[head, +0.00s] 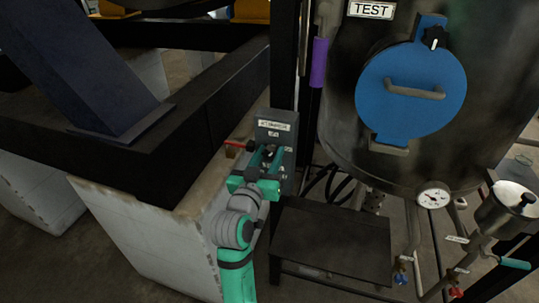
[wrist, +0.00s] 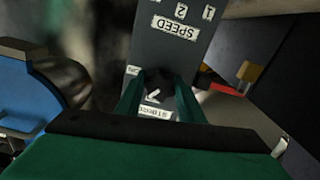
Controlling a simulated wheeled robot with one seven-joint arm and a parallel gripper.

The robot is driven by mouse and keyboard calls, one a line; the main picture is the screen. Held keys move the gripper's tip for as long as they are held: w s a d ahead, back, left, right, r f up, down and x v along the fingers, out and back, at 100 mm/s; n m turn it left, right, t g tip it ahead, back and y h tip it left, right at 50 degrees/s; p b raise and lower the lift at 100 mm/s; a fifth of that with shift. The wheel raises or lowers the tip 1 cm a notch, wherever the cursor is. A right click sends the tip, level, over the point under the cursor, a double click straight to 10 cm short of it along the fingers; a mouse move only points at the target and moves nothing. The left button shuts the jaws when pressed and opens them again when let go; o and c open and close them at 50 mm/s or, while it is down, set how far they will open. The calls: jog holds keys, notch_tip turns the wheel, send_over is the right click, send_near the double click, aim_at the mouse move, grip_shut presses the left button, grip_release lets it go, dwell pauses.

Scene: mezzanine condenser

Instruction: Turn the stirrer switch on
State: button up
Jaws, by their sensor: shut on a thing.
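The stirrer control box (head: 287,133) is a grey panel mounted by a dark post, with a white label at its top. In the wrist view the box (wrist: 153,52) appears upside down, with a SPEED label and the numbers 1 and 2. The stirrer switch (wrist: 154,91) is a small dark knob with a white pointer mark, near the stirrer label (wrist: 155,112). My green gripper (head: 265,160) is at the front of the box. In the wrist view its fingers (wrist: 160,80) are on both sides of the switch, shut on it. The head view mostly hides the switch.
A red-handled valve (head: 236,145) sits just left of the box. A large tank with a blue round hatch (head: 412,105) stands to the right. A dark platform (head: 330,243) is below it. A concrete ledge (head: 135,235) and black beams are on the left.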

jog(key=m, duration=0.5)
jog(key=shift+a+f+m, duration=0.1)
jog(key=shift+m, duration=0.2)
jog(key=m, duration=0.4)
jog(key=shift+m, duration=0.4)
jog(key=o, duration=1.1)
jog(key=shift+c, duration=0.2)
jog(key=v, duration=1)
jog(key=shift+s, duration=0.4)
jog(key=shift+a, duration=0.1)
